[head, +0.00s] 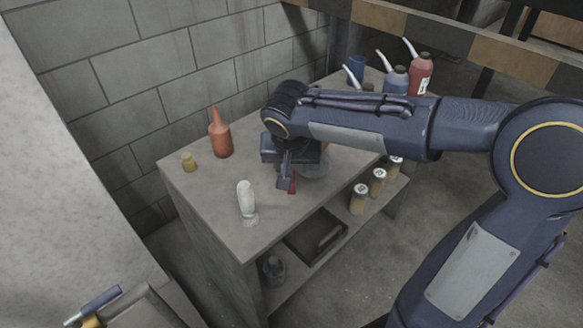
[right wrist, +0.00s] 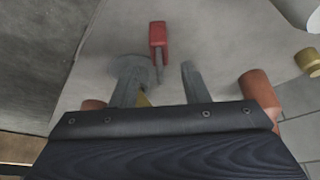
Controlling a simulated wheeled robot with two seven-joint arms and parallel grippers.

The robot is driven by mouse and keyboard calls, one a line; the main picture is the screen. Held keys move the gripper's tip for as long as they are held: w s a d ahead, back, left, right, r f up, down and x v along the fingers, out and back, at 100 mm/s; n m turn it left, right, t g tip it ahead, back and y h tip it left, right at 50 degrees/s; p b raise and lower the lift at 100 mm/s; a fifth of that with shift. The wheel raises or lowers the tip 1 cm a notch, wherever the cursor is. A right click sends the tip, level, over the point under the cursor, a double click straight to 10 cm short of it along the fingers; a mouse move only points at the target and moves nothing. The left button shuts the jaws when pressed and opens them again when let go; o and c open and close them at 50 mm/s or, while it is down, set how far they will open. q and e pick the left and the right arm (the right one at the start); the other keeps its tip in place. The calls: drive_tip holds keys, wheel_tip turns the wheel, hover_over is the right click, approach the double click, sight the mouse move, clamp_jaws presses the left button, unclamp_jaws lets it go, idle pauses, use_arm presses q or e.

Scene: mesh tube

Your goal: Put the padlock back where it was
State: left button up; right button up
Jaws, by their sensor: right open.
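The red padlock (right wrist: 158,36) lies on the grey table top, its thin shackle pointing toward my right gripper in the right wrist view. In the head view only a red sliver of the padlock (head: 293,183) shows beside the fingers. My right gripper (head: 285,178) is over the table, pointing down. In the right wrist view my right gripper (right wrist: 157,70) is open, with one finger on each side of the shackle's line and nothing clamped. I cannot tell whether the fingers touch it. My left gripper is not in view.
A grey disc (head: 316,165) lies close by the gripper. Several spouted bottles (head: 396,80) stand at the back. The table's front edge is near.

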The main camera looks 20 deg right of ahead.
drive_tip(key=p+v, duration=0.1)
drive_tip(key=v, duration=0.6)
drive_tip(key=s+f+n+y, duration=0.1)
drive_tip(key=s+f+y, duration=0.2)
drive_tip(key=s, duration=0.6)
drive_tip(key=s+f+n+t+y, duration=0.1)
drive_tip(key=s+f, duration=0.3)
drive_tip(key=s, duration=0.5)
drive_tip(key=shift+s+d+f+n+y, duration=0.2)
drive_tip(key=shift+s+f+n+y, duration=0.15)
drive_tip(key=shift+n+y, duration=0.5)
drive_tip(key=shift+r, duration=0.1)
